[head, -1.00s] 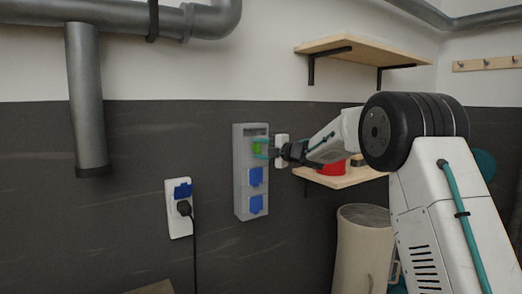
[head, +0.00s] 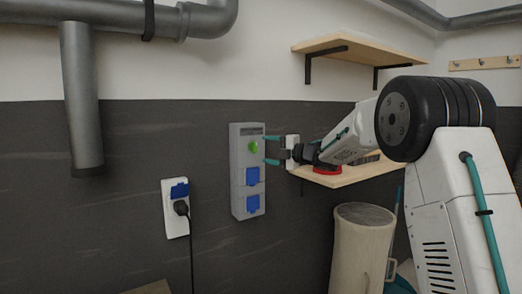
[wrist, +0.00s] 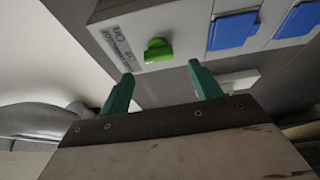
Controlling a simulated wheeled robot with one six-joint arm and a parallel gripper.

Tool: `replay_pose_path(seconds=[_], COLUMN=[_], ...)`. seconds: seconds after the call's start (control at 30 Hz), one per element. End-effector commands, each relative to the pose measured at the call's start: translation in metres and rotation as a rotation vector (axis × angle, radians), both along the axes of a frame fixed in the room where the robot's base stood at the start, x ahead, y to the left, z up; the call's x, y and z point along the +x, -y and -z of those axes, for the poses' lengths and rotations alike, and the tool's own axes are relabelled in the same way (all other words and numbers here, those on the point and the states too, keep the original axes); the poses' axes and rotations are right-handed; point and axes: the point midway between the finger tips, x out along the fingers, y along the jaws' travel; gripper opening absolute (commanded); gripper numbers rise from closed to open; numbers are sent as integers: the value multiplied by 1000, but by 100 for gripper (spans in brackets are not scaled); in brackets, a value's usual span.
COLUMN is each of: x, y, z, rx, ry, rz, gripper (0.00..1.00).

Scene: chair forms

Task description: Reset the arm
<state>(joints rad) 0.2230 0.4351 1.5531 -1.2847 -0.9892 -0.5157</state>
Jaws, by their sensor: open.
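My gripper (head: 271,150) is open and empty, in front of the right side of a grey wall panel (head: 239,207). The panel carries a green knob (head: 254,146) near its top and two blue socket covers (head: 252,176) below it. In the wrist view, my two teal fingertips (wrist: 161,78) are spread apart and point toward the panel. The green knob (wrist: 157,50) lies beyond the fingertips, between them in the picture, with a visible gap. Printed text beside the knob is only partly readable.
A wooden shelf (head: 352,173) with a red object (head: 327,170) lies behind my arm, and another shelf (head: 350,48) is above. A white socket (head: 176,222) with a black plug and cable is at lower left. A beige bin (head: 360,250) stands below.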

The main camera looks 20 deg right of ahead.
Motion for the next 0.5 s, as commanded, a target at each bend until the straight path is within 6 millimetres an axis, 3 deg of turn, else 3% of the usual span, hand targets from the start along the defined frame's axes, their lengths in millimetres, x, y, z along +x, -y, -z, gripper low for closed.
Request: replay_pose_path(seconds=[0.2, 0.5], x=[-17, -18], y=[15, 16], z=[0, 0], rx=[0, 1], ry=[-1, -1], rz=[1, 1], gripper=[64, 64])
